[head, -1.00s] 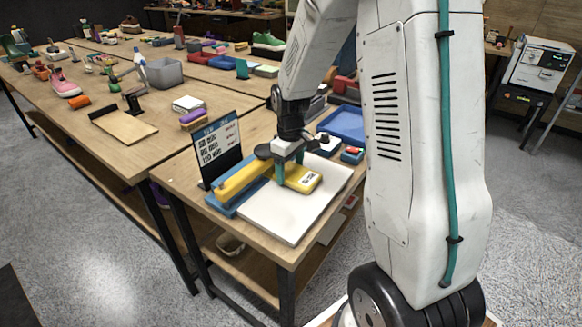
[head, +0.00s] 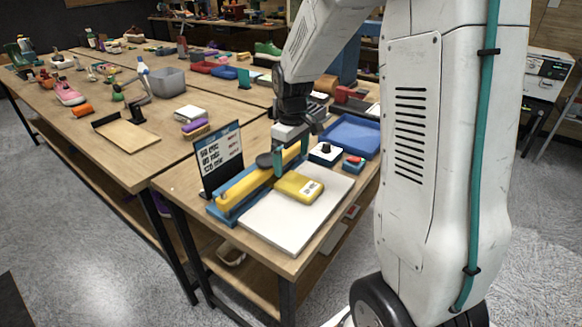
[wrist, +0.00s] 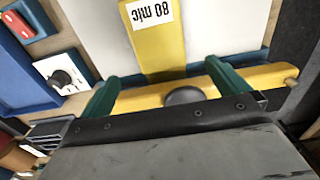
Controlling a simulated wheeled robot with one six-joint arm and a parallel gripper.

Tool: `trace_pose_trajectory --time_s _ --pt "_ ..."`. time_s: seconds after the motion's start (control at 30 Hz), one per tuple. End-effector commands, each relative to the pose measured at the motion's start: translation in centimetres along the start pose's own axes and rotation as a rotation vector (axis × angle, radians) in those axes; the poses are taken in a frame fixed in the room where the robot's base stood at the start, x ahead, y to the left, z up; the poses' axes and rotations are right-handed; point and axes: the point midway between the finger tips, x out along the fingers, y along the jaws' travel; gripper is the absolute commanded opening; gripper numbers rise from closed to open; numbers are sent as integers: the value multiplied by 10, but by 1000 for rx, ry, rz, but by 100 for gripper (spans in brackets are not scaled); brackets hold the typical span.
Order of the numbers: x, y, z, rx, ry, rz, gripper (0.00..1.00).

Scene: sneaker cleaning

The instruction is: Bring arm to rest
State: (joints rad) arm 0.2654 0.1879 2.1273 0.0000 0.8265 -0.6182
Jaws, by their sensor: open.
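My gripper (head: 291,158) is open and empty above the back part of the laminator-like blue and yellow device. In the wrist view its two green fingers (wrist: 165,88) are spread wide. A yellow block labelled "80 mic" (head: 299,187) lies on the white board (head: 285,228); it also shows in the wrist view (wrist: 160,45), ahead of the fingers and apart from them. The long yellow bar (head: 245,186) on its blue base (head: 226,213) runs beneath the gripper, and a dark round knob (wrist: 184,96) sits on it between the fingers in the wrist view.
A blue tray (head: 352,134), a white box with a black knob (head: 325,152) and a small blue item with a red top (head: 354,163) lie to the right. A long cluttered table (head: 70,120) stands left.

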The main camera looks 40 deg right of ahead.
Motion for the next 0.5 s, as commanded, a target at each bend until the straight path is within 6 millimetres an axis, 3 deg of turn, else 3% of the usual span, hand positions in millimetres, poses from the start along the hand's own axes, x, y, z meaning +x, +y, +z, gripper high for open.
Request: trace_pose_trajectory --time_s 0.37,0.5 --pt "-8 -2 2 43 -12 -8 100" --pt "-8 -26 35 185 -96 -55 100"
